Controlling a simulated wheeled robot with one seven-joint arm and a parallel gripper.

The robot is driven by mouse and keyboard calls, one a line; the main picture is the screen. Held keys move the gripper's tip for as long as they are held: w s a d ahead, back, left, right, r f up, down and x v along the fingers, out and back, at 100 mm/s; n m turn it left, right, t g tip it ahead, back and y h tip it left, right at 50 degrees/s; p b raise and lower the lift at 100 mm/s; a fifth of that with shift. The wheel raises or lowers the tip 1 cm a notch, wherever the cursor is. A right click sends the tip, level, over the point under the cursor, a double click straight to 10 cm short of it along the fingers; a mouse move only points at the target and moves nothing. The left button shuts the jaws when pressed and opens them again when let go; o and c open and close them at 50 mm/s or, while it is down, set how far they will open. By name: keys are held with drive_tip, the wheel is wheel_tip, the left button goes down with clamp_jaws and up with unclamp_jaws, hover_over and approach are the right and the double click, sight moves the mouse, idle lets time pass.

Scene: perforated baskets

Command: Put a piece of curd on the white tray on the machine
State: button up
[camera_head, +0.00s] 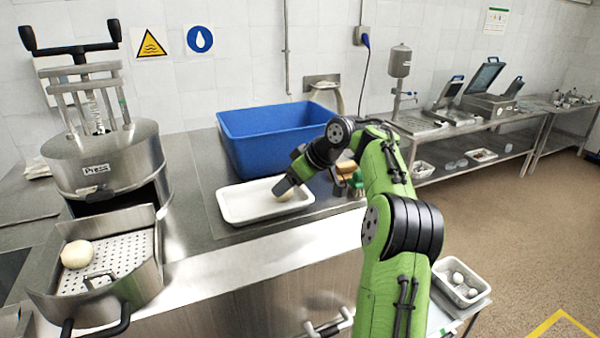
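A white tray (232,207) lies on the metal worktop in front of the blue tub. Another round piece of curd (77,254) sits in the perforated metal basket (116,274) at the left. Several pale round pieces (457,277) lie in a second white tray (483,288) at lower right.
The press (105,160) stands at the left, above the basket. The blue tub (265,130) stands close behind the tray. Small yellowish and dark items (349,172) are partly hidden behind my green arm. A steel bench (470,130) with devices runs along the wall at right.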

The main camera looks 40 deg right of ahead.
drive_tip(key=v, duration=0.9)
drive_tip(key=w+a+g, duration=0.1)
drive_tip(key=a+g, duration=0.1)
drive_tip(key=a, duration=1.3)
drive_tip(key=s+a+f+g+h, duration=0.1)
drive_tip(key=s+a+f, duration=0.15)
drive_tip(key=a, duration=0.35)
drive_tip(key=s+a+f+h, duration=0.1)
drive_tip(key=s+a, duration=0.3)
drive_tip(key=a, duration=0.2)
drive_tip(key=s+f+m, duration=0.1)
drive_tip(key=s+f, duration=0.2)
drive_tip(key=s, duration=0.4)
drive_tip(key=s+f+m+t, duration=0.1)
drive_tip(key=s+f+m, duration=0.15)
drive_tip(key=s, duration=0.45)
drive_tip(key=s+f, duration=0.3)
drive_tip(key=s, duration=0.3)
wheel_tip(320, 180, down, 9)
drive_tip(key=b, duration=0.9)
drive_tip(key=shift+a+f+h, duration=0.25)
drive_tip(key=shift+h, duration=0.05)
